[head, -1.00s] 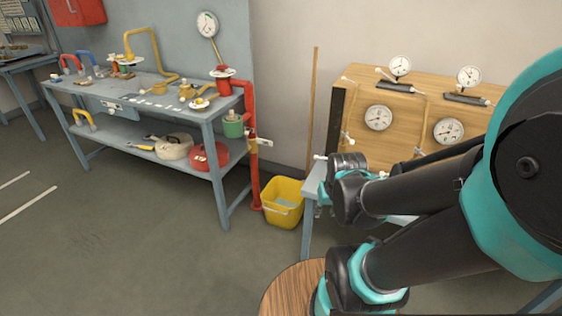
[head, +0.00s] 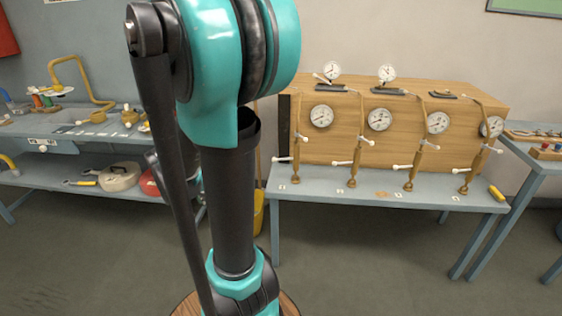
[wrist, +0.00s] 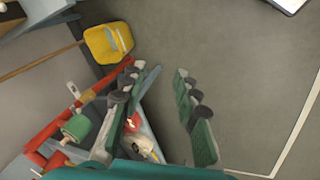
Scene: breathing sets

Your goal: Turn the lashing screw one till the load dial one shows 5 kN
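Several brass lashing screws with white cross handles stand in a row before a wooden crate (head: 400,100); the leftmost one (head: 296,152) is at the crate's left end. Several round white load dials are on the crate's front, the leftmost (head: 321,116) beside that screw. Which screw and dial are number one, and the dial readings, are too small to tell. My gripper (wrist: 158,108) shows only in the wrist view, fingers apart and empty. It is over the floor by the pipe bench, with none of the lashing screws in that view.
The crate stands on a grey bench (head: 300,190) with small labels and a yellow-handled tool (head: 496,193). Two small gauges (head: 332,71) sit on top. The pipe bench (head: 60,120) is at left. In the wrist view a yellow bucket (wrist: 108,43) and red pipe (wrist: 65,115) are near my gripper.

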